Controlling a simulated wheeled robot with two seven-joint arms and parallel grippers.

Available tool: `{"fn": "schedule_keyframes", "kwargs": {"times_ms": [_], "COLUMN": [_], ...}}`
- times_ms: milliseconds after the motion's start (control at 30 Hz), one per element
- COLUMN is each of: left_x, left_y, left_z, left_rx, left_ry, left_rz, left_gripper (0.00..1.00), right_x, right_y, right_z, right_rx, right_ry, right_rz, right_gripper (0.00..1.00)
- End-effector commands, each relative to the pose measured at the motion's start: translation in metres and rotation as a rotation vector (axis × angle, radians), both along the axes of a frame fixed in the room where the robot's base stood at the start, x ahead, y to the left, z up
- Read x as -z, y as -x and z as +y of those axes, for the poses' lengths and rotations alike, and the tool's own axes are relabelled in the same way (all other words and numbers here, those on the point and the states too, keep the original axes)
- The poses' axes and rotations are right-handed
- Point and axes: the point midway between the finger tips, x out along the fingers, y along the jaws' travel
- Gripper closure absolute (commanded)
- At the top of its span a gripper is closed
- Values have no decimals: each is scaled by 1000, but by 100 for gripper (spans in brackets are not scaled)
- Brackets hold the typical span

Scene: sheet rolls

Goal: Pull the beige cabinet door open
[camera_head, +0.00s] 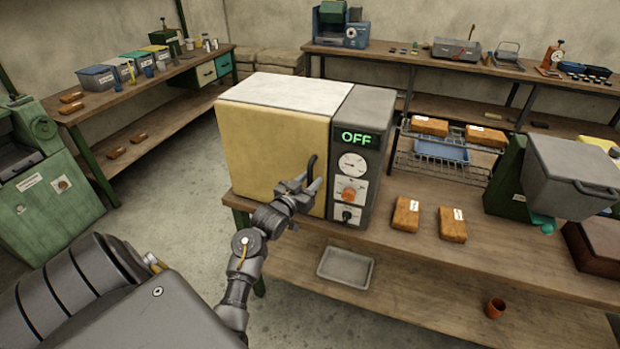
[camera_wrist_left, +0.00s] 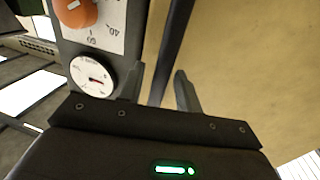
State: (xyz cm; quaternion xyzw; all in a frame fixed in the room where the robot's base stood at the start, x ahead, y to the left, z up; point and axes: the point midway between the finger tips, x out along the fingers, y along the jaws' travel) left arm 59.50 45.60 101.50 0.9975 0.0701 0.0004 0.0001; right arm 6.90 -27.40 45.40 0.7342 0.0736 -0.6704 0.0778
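The beige cabinet door (camera_head: 275,155) is the front of a box-shaped cabinet on the workbench, and it looks closed. Its dark curved handle (camera_head: 312,167) is at the door's right edge. My left gripper (camera_head: 308,190) is at this handle. In the left wrist view, the dark handle bar (camera_wrist_left: 173,45) runs between the two spread fingers (camera_wrist_left: 160,92), with a gap showing beside the right finger. The door face (camera_wrist_left: 245,70) fills the right of that view. My right gripper is not in view.
Orange-brown blocks (camera_head: 405,214) lie on the workbench (camera_head: 375,235) to the right. A grey tray (camera_head: 345,267) is on the lower shelf. The floor left of the cabinet is clear.

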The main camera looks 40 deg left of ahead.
Motion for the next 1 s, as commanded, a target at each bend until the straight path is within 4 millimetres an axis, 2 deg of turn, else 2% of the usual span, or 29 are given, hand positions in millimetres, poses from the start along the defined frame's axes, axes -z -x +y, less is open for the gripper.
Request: {"fn": "schedule_keyframes", "kwargs": {"times_ms": [367,633,1000], "left_x": [0,0,0], "left_y": [-6,-6,-5], "left_z": [1,1,-5], "left_rx": [0,1,22], "left_ry": [-1,-1,-2], "left_rz": [1,1,3], "left_gripper": [66,100,100], "right_x": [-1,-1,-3], "right_y": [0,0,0], "right_z": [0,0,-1], "right_rx": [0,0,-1], "right_ry": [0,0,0], "right_rz": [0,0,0], "right_gripper": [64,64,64]}}
